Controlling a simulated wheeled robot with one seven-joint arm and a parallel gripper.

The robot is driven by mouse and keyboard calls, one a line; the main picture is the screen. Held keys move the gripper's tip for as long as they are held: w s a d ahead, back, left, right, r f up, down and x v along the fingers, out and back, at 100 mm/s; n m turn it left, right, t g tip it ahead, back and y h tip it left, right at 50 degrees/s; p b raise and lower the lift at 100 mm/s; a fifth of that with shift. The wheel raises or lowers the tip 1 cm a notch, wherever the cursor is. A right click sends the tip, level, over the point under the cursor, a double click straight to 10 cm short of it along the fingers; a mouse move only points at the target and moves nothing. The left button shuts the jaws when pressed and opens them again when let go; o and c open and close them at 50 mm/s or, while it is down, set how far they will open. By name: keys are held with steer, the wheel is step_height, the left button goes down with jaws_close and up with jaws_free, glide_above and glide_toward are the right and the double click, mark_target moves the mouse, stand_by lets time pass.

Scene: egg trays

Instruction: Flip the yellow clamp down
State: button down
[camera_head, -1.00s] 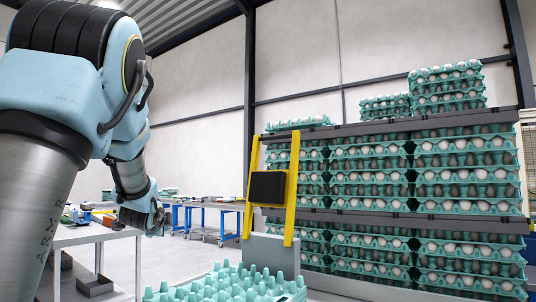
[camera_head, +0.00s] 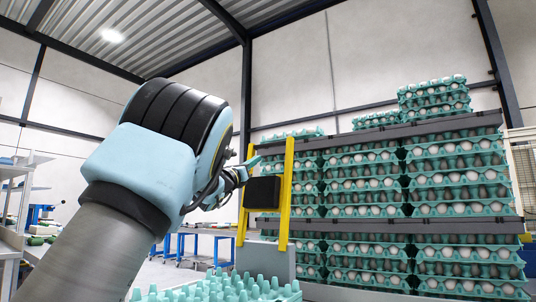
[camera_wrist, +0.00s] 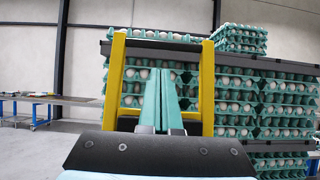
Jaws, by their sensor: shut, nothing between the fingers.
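The yellow clamp (camera_head: 286,197) stands upright, with two yellow bars and a black block (camera_head: 262,193) between them. It stands at the near left end of the egg tray stack. In the wrist view the clamp (camera_wrist: 207,88) shows as two uprights joined by yellow crosspieces. My gripper (camera_head: 254,162) is at the clamp's upper left bar in the head view. In the wrist view my gripper (camera_wrist: 164,75) has its teal fingers together and empty, pointing between the uprights. I cannot tell whether the fingers touch the clamp.
Tall stacks of teal egg trays (camera_head: 358,172) with grey dividers (camera_head: 350,224) fill the right side. An empty teal tray (camera_head: 225,288) lies low in front. Work tables (camera_wrist: 38,100) stand at the back left. The space above the clamp is open.

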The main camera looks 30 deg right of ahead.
steer(key=p+x, duration=0.4)
steer(key=x, duration=0.6)
steer(key=shift+a, duration=0.15)
